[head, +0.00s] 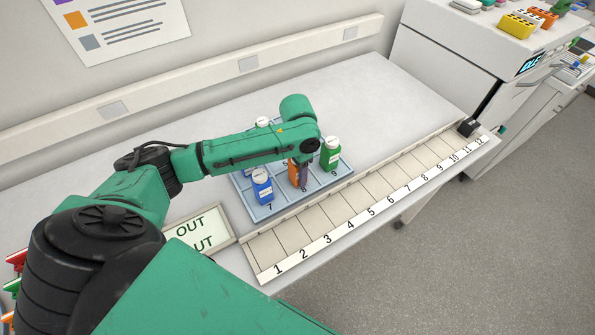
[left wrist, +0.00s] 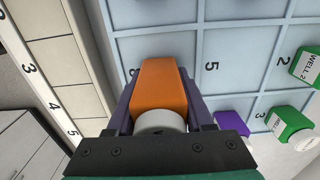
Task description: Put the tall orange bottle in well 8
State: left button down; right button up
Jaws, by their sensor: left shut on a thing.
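My left gripper (head: 301,178) is shut on the orange bottle (head: 293,172), pointing down over the front row of the blue-grey tray (head: 287,206). In the left wrist view, the orange bottle (left wrist: 160,87) stands between the purple fingers, its white cap toward the camera. It is at well 8, between a blue bottle (head: 262,187) in well 7 and a green bottle (head: 330,153) in well 9. The arm and fingers hide part of it. I cannot tell whether its base touches the well floor. My right gripper is not in view.
A numbered strip (head: 352,209) runs along the front of the bench, with a black block (head: 467,127) at its far end. A white-capped bottle (head: 262,122) shows behind my arm. Green bottles (left wrist: 305,66) and a purple bottle (left wrist: 234,106) show in the left wrist view.

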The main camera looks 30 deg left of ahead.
pick_arm(q)
jog(key=shift+c, duration=1.4)
grip_release()
notch_tip(320, 180, up, 12)
jog(key=shift+f+b, duration=0.1)
jog(key=shift+b, duration=1)
jog(key=shift+r, duration=0.25)
